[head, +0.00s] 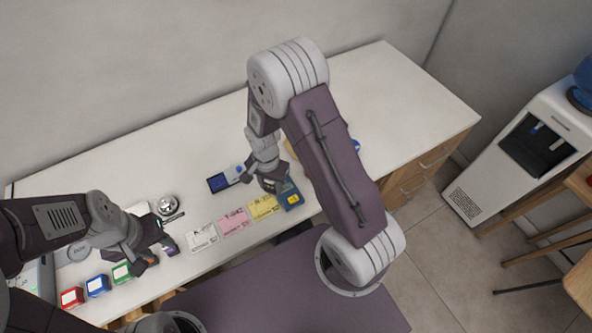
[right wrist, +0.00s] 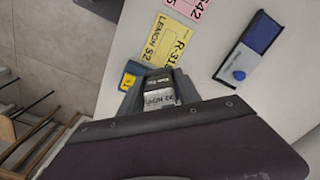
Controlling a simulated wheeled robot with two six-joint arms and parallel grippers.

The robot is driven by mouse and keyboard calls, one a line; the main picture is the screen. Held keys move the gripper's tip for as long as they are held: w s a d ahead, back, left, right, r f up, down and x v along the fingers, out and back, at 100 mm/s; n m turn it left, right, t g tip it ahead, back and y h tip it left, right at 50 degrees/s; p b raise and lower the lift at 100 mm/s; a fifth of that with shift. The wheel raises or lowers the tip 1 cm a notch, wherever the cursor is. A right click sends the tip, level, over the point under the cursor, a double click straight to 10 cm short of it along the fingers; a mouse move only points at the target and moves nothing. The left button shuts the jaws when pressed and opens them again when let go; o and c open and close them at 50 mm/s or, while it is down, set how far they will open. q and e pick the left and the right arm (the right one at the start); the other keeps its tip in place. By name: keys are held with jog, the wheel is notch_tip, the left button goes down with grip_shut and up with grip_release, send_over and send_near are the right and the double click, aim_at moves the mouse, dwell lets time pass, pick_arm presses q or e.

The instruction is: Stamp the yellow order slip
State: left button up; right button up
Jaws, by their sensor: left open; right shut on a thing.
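The yellow order slip (head: 264,207) lies flat on the counter, between a pink slip and a blue block. It also shows in the right wrist view (right wrist: 183,38), with black print. My right gripper (head: 270,183) is just beside the slip's far right corner. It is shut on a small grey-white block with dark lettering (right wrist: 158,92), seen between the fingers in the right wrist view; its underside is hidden. I cannot tell whether it touches the counter. My left gripper (head: 158,247) is open and empty over the left of the counter.
A pink slip (head: 234,222) and a white slip (head: 202,238) lie left of the yellow one. The blue block with a yellow patch (head: 291,196) is close on its right. A flat blue-faced device (head: 224,181) lies behind. Red (head: 72,297), blue and green blocks stand front left.

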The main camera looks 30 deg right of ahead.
jog(key=shift+n, duration=0.7)
jog(key=a, duration=0.1)
jog(key=a+f, duration=0.1)
jog(key=a+b, duration=0.1)
jog(key=shift+s+a+f, duration=0.2)
jog(key=shift+s+a, duration=0.15)
jog(key=shift+a, duration=0.05)
jog(key=b, duration=0.4)
send_over(264, 207)
notch_tip(264, 207, down, 4)
jog(key=shift+w+f, duration=0.1)
jog(key=shift+w, duration=0.05)
jog(key=shift+f+b, duration=0.25)
jog(key=shift+b, duration=0.05)
pick_arm(q)
jog(key=f, duration=0.5)
jog(key=shift+w+a+f, duration=0.1)
jog(key=shift+a+f, duration=0.1)
jog(key=shift+f, duration=0.1)
jog(key=shift+f+b, duration=0.3)
jog(key=shift+f, duration=0.05)
pick_arm(e)
jog(key=shift+f, duration=0.45)
pick_arm(q)
jog(key=shift+r, duration=0.1)
